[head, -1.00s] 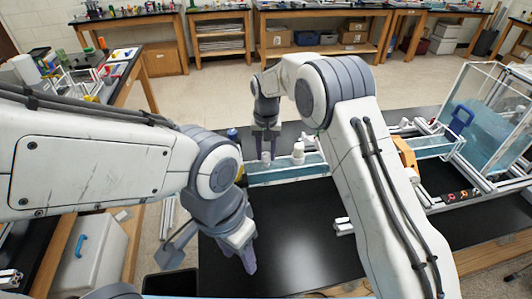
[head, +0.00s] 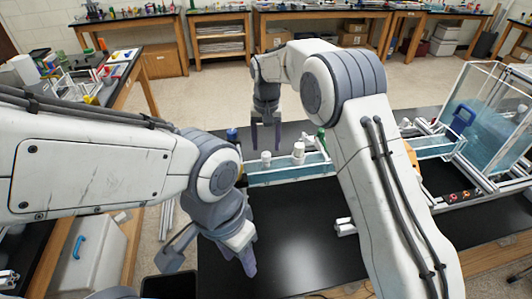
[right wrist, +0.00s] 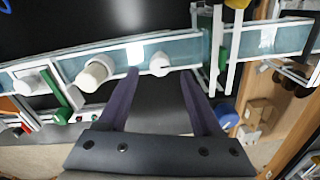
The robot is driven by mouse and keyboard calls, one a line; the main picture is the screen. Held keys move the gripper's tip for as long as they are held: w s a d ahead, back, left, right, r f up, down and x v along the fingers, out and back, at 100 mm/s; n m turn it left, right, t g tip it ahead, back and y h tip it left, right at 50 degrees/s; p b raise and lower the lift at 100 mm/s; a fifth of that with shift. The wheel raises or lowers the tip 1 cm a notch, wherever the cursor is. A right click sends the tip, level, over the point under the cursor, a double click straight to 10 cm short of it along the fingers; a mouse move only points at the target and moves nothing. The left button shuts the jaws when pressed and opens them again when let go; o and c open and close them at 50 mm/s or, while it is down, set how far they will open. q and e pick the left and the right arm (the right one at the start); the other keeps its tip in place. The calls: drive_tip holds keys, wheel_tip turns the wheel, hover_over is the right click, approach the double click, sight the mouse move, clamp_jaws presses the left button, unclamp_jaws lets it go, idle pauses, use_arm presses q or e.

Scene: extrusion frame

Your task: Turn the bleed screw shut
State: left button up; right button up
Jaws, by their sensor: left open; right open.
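A small white round knob (head: 266,158) stands on top of the clear, blue-tinted channel (head: 275,177) in the head view. It looks like the bleed screw, though no label shows. The knob also shows in the right wrist view (right wrist: 159,63). A larger white ribbed cap (head: 298,150) stands to its right. My right gripper (head: 266,146) is open and empty just above and behind the small knob; in the right wrist view its fingertips (right wrist: 160,74) flank the knob's line, apart from it. My left gripper (head: 249,266) is open and empty over the table's front left.
A clear tank (head: 480,125) stands at the right. The black tabletop (head: 295,225) in front of the channel is mostly clear.

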sight(266, 154)
wheel_tip(266, 154, up, 7)
drive_tip(key=shift+f+b, duration=0.2)
drive_tip(key=shift+b, duration=0.25)
